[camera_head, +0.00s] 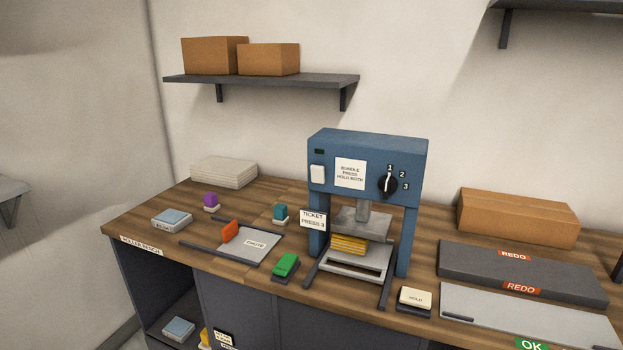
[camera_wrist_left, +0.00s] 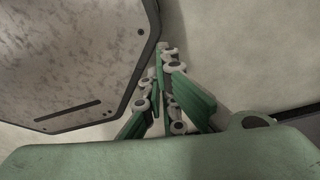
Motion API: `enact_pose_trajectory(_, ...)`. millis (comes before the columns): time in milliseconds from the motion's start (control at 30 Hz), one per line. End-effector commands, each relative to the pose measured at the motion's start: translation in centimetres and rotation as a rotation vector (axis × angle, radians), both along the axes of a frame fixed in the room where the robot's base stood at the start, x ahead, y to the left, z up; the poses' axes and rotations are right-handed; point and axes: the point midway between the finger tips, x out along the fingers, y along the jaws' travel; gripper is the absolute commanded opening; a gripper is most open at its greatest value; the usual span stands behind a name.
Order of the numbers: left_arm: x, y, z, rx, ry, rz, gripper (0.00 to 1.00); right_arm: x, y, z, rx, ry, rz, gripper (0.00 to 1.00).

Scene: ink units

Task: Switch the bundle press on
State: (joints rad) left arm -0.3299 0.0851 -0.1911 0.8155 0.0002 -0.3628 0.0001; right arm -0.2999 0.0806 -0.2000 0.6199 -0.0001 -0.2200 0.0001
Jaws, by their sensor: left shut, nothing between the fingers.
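The blue bundle press (camera_head: 367,146) stands upright on the wooden bench in the head view. Its front has a white rocker-like switch (camera_head: 318,174), a small dark indicator window (camera_head: 319,151), and a black dial (camera_head: 388,185) marked 1, 2, 3, its pale pointer towards 1. A yellow stack (camera_head: 349,244) lies under the press plate (camera_head: 362,223). A tag (camera_head: 313,219) reads "TICKET PRESS 3". A cream "HOLD" button (camera_head: 415,297) sits on a dark base at the press's right foot. My left gripper (camera_wrist_left: 165,55) is shut and empty, away from the press. My right gripper is out of view.
Dark and grey REDO and OK trays (camera_head: 520,274) and a cardboard box (camera_head: 519,217) stand right. A shelf (camera_head: 262,79) hangs above.

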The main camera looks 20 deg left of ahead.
Motion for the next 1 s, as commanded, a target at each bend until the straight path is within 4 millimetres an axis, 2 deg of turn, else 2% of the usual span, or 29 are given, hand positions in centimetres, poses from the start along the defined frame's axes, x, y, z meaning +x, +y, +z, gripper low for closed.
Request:
enact_pose_trajectory(33,1.9,-0.3,1.0,-0.003,-0.018,0.002,0.0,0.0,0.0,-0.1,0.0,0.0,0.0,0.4)
enact_pose_trajectory(200,6.8,-1.3,5.0,-0.008,-0.046,0.008,0.0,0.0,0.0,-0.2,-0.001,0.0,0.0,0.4)
enact_pose_trajectory(400,11.4,-2.0,11.3,-0.013,-0.079,0.016,0.0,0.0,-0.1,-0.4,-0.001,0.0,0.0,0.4)
enact_pose_trajectory(567,14.1,-2.4,17.2,-0.015,-0.108,0.022,0.0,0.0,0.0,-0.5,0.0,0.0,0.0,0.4)
enact_pose_trajectory(767,17.1,-2.4,25.8,-0.019,-0.171,0.033,0.0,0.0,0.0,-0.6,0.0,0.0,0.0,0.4)
enact_pose_trajectory(867,19.3,-2.0,30.9,-0.018,-0.246,0.044,0.0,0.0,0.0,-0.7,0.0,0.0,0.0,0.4)
enact_pose_trajectory(967,24.3,-1.2,37.9,-0.024,-0.418,0.068,0.0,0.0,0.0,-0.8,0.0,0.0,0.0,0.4)
enact_pose_trajectory(1000,26.8,-0.8,40.5,-0.027,-0.505,0.077,0.0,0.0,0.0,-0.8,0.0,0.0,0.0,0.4)
